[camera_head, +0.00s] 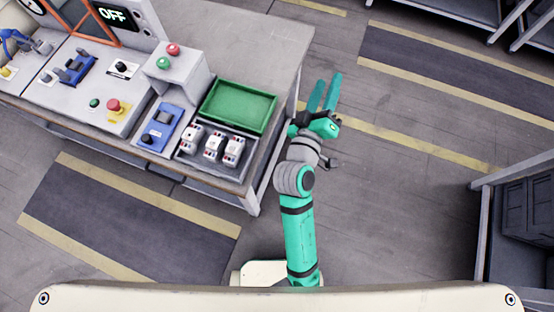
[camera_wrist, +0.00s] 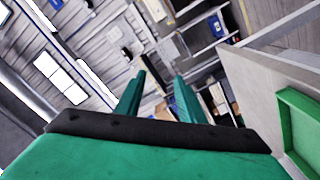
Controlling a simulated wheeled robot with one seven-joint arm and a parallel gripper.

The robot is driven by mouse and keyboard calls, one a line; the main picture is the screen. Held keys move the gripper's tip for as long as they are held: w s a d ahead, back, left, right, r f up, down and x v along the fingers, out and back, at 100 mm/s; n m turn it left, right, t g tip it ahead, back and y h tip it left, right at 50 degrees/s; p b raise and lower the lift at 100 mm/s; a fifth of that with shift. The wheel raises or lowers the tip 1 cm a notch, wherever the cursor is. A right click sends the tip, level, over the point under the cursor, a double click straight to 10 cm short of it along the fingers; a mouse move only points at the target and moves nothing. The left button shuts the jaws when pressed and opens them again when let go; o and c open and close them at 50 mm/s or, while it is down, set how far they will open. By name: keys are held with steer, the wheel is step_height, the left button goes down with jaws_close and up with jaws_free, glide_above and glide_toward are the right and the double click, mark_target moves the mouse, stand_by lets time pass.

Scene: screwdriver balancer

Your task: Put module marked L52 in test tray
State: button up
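Several white modules (camera_head: 213,146) stand in a row in a dark tray at the bench's near right end. Their markings are too small to read, so I cannot tell which is L52. An empty green tray (camera_head: 239,106) lies just behind them; its corner also shows in the wrist view (camera_wrist: 294,128). I cannot tell whether this is the test tray. My gripper (camera_head: 326,92) is out beyond the bench's right edge, to the right of the green tray. Its two teal fingers stand apart with nothing between them, as the wrist view (camera_wrist: 158,97) also shows.
The bench (camera_head: 262,40) holds a grey box with red and green buttons (camera_head: 178,72), a blue device (camera_head: 162,128) and a red knob (camera_head: 113,106). A dark shelf unit (camera_head: 528,205) stands at right. The floor between is clear.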

steer(key=s+a+f+g+y, duration=0.1)
steer(key=s+a+f+y, duration=0.2)
steer(key=s+f, duration=0.4)
steer(key=s+a+f+y, duration=0.3)
steer(key=s+f, duration=0.2)
steer(key=s, duration=0.3)
steer(key=s+a+m, duration=0.3)
steer(key=s, duration=0.5)
steer(key=s+a+f+m, duration=0.1)
steer(key=s+a+m, duration=0.1)
steer(key=s, duration=0.7)
steer(key=shift+a+f+m+g, duration=0.15)
steer(key=shift+a+m+g, duration=0.25)
steer(key=shift+a, duration=0.25)
steer(key=shift+a, duration=0.15)
steer(key=shift+c, duration=0.5)
